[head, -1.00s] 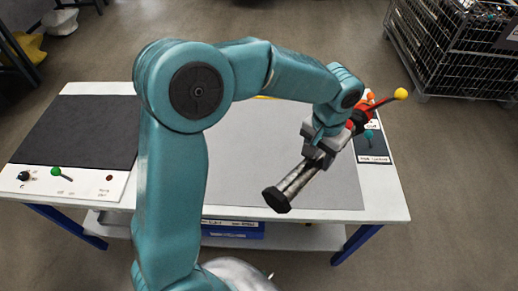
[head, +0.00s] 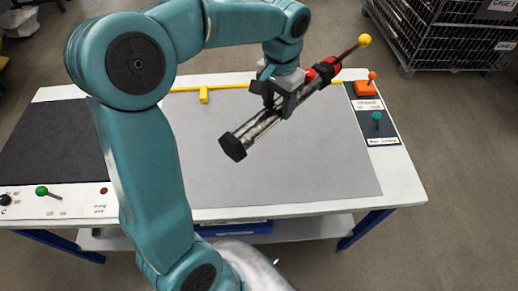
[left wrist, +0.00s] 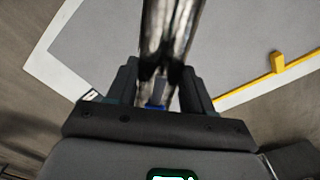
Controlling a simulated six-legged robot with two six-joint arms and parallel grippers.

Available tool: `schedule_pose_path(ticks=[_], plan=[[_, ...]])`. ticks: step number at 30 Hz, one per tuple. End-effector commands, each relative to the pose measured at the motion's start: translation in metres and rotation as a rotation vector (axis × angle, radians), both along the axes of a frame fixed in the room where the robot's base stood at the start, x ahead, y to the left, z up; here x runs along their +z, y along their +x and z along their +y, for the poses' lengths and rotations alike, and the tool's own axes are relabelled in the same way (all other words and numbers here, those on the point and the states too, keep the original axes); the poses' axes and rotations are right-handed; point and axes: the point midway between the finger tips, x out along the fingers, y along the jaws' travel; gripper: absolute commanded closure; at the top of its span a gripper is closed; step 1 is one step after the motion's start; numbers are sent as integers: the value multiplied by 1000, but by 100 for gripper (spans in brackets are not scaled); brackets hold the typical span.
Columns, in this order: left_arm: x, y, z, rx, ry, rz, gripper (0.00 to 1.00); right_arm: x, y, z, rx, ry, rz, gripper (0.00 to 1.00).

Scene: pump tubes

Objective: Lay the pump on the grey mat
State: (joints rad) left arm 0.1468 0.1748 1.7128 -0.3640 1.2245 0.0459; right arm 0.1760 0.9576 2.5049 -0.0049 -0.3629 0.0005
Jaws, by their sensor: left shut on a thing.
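The pump (head: 262,127) is a metal tube with a black end cap, a red and black head and a rod with a yellow ball. My left gripper (head: 283,98) is shut around its tube and holds it tilted over the grey mat (head: 310,165). The black cap points to the lower left, the yellow ball to the upper right. In the left wrist view the tube (left wrist: 168,40) runs up between the fingers, partly blurred. The mat also shows there (left wrist: 110,30). The gap between pump and mat is hard to judge. My right gripper is not in view.
The mat lies on a white table with a dark mat (head: 50,145) at left. A yellow strip with a small yellow block (head: 204,95) lines the far edge. An orange switch (head: 366,87) and a teal lever (head: 377,118) stand at right. A wire cage (head: 440,35) stands behind.

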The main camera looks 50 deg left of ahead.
Motion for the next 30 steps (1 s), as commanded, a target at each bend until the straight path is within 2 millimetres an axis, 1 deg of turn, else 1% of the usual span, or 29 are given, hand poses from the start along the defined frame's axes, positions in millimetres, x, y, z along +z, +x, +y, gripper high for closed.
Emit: schedule_pose_path(ticks=[1, 3, 6, 9, 11, 14, 17, 24, 27, 30], plan=[[2, -10, 19, 20, 2, -10, 100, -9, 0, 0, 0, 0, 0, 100], [8, -23, 37, 31, 3, -10, 100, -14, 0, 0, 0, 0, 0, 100], [15, -40, 57, 41, 5, -7, 100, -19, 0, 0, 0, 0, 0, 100], [20, -52, 69, 46, 6, -7, 100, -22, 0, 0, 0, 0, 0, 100], [22, -57, 74, 48, 6, -7, 100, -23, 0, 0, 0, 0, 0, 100], [15, -60, 77, 47, 5, -4, 100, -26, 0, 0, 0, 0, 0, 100], [-5, -61, 78, 46, 4, -1, 100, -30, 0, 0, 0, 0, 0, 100], [-67, -60, 79, 44, 3, -1, 100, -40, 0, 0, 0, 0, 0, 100], [-92, -60, 79, 43, 3, -1, 100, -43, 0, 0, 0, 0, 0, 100], [-112, -60, 79, 44, 4, -1, 100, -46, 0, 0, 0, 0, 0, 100]])
